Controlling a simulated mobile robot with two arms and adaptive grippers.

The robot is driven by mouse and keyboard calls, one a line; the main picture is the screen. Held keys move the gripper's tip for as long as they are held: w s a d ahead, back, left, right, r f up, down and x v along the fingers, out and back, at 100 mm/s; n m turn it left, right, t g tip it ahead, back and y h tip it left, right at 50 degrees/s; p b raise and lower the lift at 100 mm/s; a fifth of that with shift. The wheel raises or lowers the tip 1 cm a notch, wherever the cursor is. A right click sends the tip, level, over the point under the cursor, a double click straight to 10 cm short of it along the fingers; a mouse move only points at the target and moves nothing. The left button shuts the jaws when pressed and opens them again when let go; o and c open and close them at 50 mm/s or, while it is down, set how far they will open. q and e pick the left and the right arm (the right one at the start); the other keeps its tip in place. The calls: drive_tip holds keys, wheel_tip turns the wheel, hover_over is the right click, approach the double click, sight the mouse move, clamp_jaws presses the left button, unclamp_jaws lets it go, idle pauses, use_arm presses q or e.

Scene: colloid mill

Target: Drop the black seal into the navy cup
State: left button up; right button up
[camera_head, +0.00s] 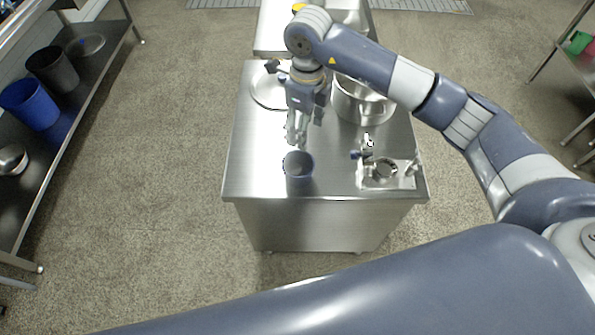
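The navy cup (298,165) stands upright on the steel table, near its front edge and left of the table's middle. My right gripper (296,136) points down just behind and above the cup's rim. Its fingertips are small and pale here, so I cannot tell whether they are open or shut, or whether they hold anything. I cannot make out the black seal; the inside of the cup is dark. My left gripper is not in view.
A steel machine part (387,172) with a round opening sits at the table's front right. A steel pot (362,103) and a round plate (268,90) stand farther back. A shelf (75,110) on the left holds bins. The table's front left is bare.

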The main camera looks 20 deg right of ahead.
wheel_tip(320, 180, up, 5)
idle(0.6)
